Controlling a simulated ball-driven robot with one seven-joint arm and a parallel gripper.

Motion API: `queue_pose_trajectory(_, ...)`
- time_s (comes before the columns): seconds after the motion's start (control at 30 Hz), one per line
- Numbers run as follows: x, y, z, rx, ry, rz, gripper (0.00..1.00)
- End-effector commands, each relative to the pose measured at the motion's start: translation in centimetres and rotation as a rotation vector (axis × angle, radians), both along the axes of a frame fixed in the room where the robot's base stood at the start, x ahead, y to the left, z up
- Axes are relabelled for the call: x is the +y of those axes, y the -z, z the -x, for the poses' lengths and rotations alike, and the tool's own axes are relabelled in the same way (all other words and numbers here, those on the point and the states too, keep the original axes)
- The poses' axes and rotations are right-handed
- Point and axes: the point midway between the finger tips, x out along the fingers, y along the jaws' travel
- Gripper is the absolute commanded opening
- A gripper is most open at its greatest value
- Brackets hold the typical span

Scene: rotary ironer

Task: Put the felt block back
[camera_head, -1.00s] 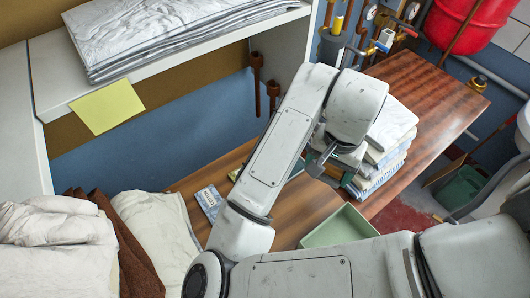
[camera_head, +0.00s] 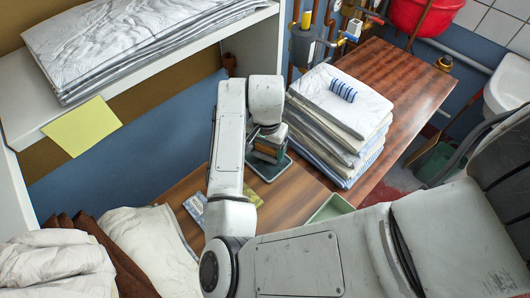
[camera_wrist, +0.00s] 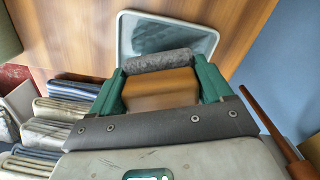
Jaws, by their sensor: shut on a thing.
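My gripper (camera_wrist: 160,92) has green fingers, shut on the felt block. The block has a tan-brown body (camera_wrist: 160,88) and a dark grey felt strip (camera_wrist: 160,61) along its far edge. In the head view my gripper (camera_head: 268,152) is over the back of the wooden table, and the block is mostly hidden there. A shallow grey tray (camera_head: 270,172) with a pale rim lies just below. In the wrist view the tray (camera_wrist: 126,38) lies just beyond the block and has dark smears on its floor. I cannot tell whether the block touches it.
A stack of folded linen (camera_head: 345,110) stands right of my gripper, with a blue-striped roll (camera_head: 343,90) on top. A green tray (camera_head: 332,207) is in front. A packet (camera_head: 195,207) lies left of my arm. The table's right part (camera_head: 410,85) is clear.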

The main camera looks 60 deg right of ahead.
Motion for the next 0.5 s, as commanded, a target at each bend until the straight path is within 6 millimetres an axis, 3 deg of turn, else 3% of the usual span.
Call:
queue_pose_trajectory(0.13,-0.1,0.8,-0.6,0.001,0.000,-0.002,0.55)
queue_pose_trajectory(0.33,-0.1,3.4,-0.6,0.001,-0.001,-0.001,0.55)
queue_pose_trajectory(0.5,-0.1,3.8,-0.6,-0.001,0.000,0.000,0.55)
